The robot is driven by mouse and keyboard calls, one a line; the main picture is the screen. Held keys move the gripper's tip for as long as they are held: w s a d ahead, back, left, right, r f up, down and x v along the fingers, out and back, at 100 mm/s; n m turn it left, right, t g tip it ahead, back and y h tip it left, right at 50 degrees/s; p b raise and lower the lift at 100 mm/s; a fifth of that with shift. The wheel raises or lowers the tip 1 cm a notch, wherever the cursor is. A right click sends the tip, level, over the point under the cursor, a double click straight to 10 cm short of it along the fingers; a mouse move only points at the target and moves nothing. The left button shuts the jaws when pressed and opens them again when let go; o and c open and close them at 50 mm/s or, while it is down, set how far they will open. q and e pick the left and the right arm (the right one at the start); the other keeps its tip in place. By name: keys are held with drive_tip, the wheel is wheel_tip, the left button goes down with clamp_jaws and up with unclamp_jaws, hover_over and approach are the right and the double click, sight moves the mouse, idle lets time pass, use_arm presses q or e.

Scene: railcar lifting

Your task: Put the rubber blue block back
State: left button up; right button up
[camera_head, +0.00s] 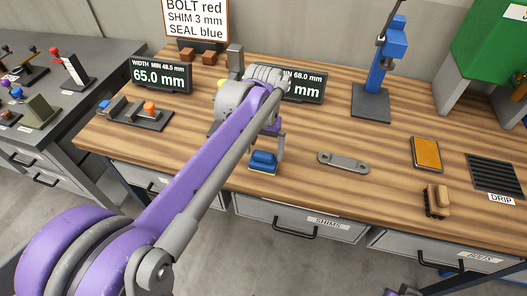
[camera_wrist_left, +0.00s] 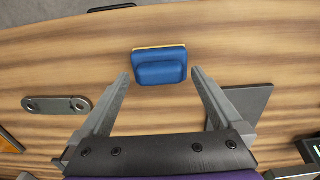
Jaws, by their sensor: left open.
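The blue block (camera_head: 263,161) lies on the wooden workbench near its front edge, in the head view. In the left wrist view the blue block (camera_wrist_left: 159,66) has a raised grip on top and a thin yellow layer along one edge. My left gripper (camera_head: 265,166) is over the bench at the block, partly hidden by my own arm. In the left wrist view the left gripper (camera_wrist_left: 159,75) is open, its two fingers apart with the block between and just beyond their tips. I cannot tell whether a finger touches it.
A grey two-hole link (camera_head: 343,162) lies right of the block. Further right are an orange pad (camera_head: 426,154), a brush (camera_head: 436,201) and a black drip grate (camera_head: 495,175). A blue press (camera_head: 387,60) stands behind. Displays and a fixture (camera_head: 136,112) stand at the left.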

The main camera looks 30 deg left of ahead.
sight(264, 154)
use_arm(q)
wheel_tip(264, 154, up, 11)
drive_tip(key=s+d+f+m+t, duration=0.1)
drive_tip(key=s+d+f+t, duration=0.1)
drive_tip(key=s+f, duration=0.6)
drive_tip(key=s+d+f+m+t, duration=0.1)
drive_tip(key=s+d+f+t, duration=0.2)
drive_tip(key=s+f, duration=0.5)
wheel_tip(264, 154, down, 3)
drive_tip(key=shift+s+d+r+m+p, duration=0.2)
drive_tip(key=shift+d+m+p, duration=0.25)
drive_tip(key=shift+d, duration=0.45)
drive_tip(key=shift+w, duration=0.1)
